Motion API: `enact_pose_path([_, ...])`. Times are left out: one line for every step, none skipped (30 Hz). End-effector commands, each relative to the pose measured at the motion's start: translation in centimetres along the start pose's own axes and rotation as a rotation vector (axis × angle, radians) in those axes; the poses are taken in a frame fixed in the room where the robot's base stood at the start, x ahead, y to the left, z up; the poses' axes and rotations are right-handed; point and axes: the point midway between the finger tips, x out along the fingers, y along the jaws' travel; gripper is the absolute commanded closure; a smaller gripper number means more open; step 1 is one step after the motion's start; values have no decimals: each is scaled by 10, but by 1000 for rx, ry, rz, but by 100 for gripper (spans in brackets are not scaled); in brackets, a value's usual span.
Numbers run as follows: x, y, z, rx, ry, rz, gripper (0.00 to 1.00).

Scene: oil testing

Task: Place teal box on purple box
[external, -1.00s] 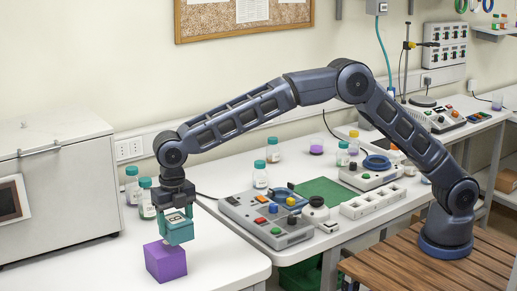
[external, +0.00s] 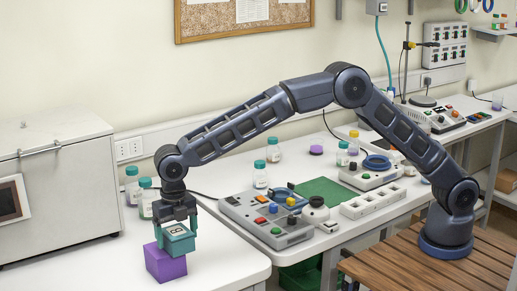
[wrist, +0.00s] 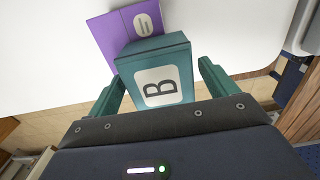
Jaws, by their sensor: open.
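The purple box (external: 165,264) sits on the white table at the lower left in the external view. The teal box (external: 180,243), with a white label marked B, is on top of it, shifted to the right and looking slightly tilted. In the wrist view the teal box (wrist: 158,78) partly covers the purple box (wrist: 122,34). My gripper (external: 179,228) is around the teal box from above. In the wrist view its green fingers stand on both sides of the box with gaps, so it is open. The contact between the boxes is partly hidden.
A large grey cabinet (external: 55,180) stands to the left. Bottles with teal caps (external: 147,197) stand behind the boxes. A control panel device (external: 265,218) is to the right on another bench. The white table (external: 100,262) is clear around the boxes.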

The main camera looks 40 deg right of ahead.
Motion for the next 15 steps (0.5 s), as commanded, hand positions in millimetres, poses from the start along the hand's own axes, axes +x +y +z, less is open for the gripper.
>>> enact_pose_path([0, 0, 0, 0, 0, 0, 15])
enact_pose_path([-1, 0, 0, 0, 0, 0, 15])
enact_pose_path([-2, 0, 0, 0, -1, 1, 15])
enact_pose_path([-4, 0, 0, 0, -1, 1, 15])
enact_pose_path([-6, 0, 0, 0, -1, 1, 15])
enact_pose_path([-10, 0, 0, 0, 0, 2, 15])
enact_pose_path([-14, 0, 0, 0, 0, 2, 15])
enact_pose_path([-18, 0, 0, 0, 0, 2, 15])
enact_pose_path([-24, 0, 0, 0, 0, 2, 15])
enact_pose_path([-30, 0, 0, 0, 0, 3, 15])
enact_pose_path([-35, 0, 0, 0, -1, 3, 15])
enact_pose_path([-43, 0, 1, 0, -1, 3, 15])
enact_pose_path([-50, 0, 1, 0, -1, 3, 15])
enact_pose_path([-56, 0, 1, 0, -1, 3, 15])
enact_pose_path([-64, 0, 1, 0, 0, 3, 15])
